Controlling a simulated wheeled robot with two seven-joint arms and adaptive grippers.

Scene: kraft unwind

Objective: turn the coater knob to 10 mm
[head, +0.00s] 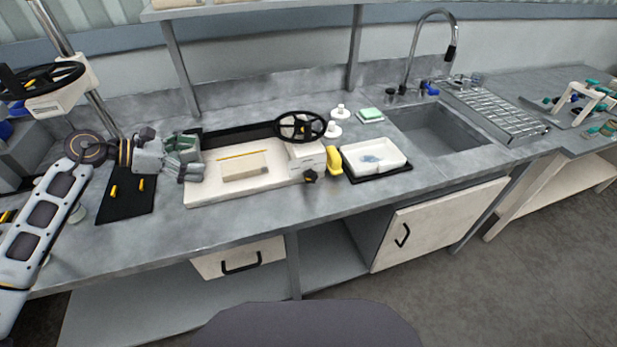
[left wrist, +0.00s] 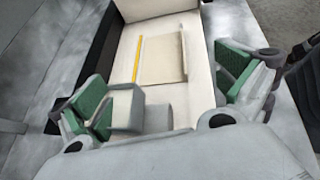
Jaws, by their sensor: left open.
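The coater (head: 196,196) is a long pale bed on the bench, with a black handwheel (head: 300,126) above a white housing (head: 307,156) at its right end. A small dark knob (head: 310,176) with a yellowish mark sits on the housing's front; its setting is too small to read. My left gripper (head: 187,155) is open over the bed's left end, well left of the knob. In the left wrist view its green-padded fingers (left wrist: 165,92) stand apart, with the bed beyond. The knob is not visible there. My right gripper is out of view.
A yellow object (head: 334,161) stands close right of the housing, beside a white tray (head: 393,155). White stoppered items (head: 333,130) stand behind. A black mat (head: 125,208) lies left of the coater. The bench front edge below the knob is clear.

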